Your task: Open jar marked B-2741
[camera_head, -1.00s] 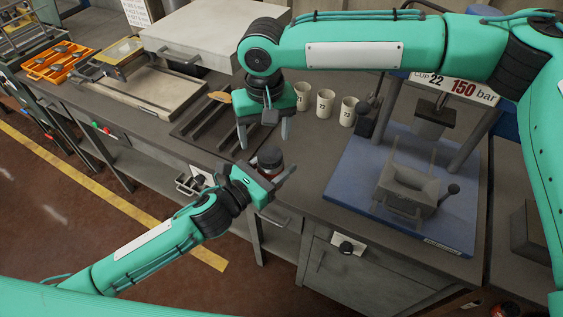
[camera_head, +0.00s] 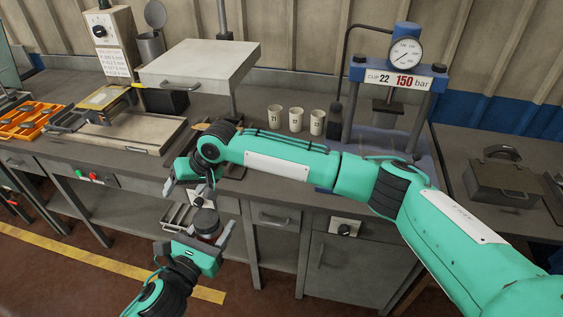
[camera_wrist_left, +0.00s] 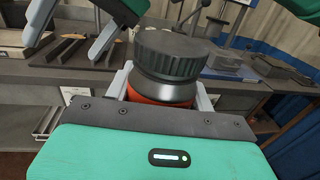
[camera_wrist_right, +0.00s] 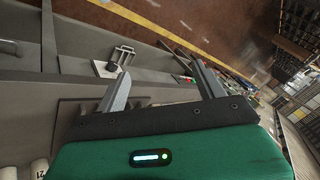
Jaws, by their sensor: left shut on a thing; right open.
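The jar (camera_wrist_left: 155,97) has a red body and a dark ribbed lid (camera_wrist_left: 170,55), which is on it. In the head view the lid (camera_head: 206,222) shows above my left gripper (camera_head: 201,230). My left gripper is shut on the jar's body and holds it upright in front of the bench. No marking on the jar can be read. My right gripper (camera_head: 188,189) is open and empty, above and left of the lid in the head view. Its fingers (camera_wrist_left: 75,30) also show at the upper left of the left wrist view, apart from the lid. The right wrist view shows nothing between its fingers (camera_wrist_right: 166,85).
Three numbered cups (camera_head: 295,119) stand on the bench behind my right arm. The press with a gauge (camera_head: 405,53) is to their right. A heated plate with a raised white top (camera_head: 200,65) and an orange tray (camera_head: 28,120) are on the left. A grey case (camera_head: 505,180) lies far right.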

